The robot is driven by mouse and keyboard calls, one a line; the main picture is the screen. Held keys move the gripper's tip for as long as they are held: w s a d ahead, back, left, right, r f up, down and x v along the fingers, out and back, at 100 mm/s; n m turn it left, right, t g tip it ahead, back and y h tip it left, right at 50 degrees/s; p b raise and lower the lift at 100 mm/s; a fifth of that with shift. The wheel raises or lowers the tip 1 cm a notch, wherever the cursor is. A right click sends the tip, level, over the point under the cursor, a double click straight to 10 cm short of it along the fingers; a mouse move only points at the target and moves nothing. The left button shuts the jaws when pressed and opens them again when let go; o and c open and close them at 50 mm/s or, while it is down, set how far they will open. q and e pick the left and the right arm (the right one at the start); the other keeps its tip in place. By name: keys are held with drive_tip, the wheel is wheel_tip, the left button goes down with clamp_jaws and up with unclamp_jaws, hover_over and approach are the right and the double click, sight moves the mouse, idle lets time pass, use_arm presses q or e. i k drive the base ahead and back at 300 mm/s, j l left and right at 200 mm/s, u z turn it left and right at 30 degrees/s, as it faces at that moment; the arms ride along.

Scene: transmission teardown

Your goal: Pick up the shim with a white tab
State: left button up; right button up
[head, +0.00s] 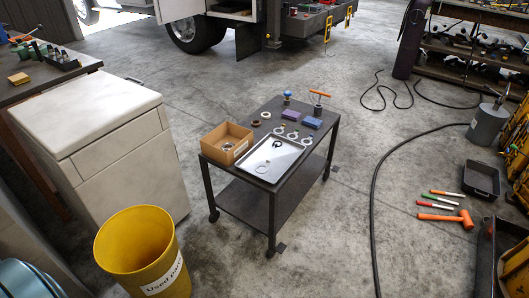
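A dark wheeled cart (215,161) stands in the middle of the head view. Several small rings lie on it. Two pale rings (306,141) (292,135) lie behind the white tray (287,167), with a smaller ring (280,128) near them. Inside the tray are a dark ring (277,143) and a pale, thin ring (262,168). Brown rings (265,115) lie further back to the left. The rings are too small to tell which is the shim with a white tab. Neither of my grippers shows.
A cardboard box (240,151) with parts in it sits at the cart's left. Purple blocks (312,122) and an orange-handled tool (319,95) are at the back. A yellow bin (172,250) and white cabinet (120,180) stand left. A hose (374,190) crosses the floor at right.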

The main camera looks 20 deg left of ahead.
sight(266, 164)
drive_tip(key=i+j+u, duration=0.1)
drive_tip(key=i+u, duration=0.6)
drive_tip(key=i, duration=0.2)
drive_tip(key=i+l+u, duration=0.15)
drive_tip(key=i+u, duration=0.35)
drive_tip(key=i, duration=0.4)
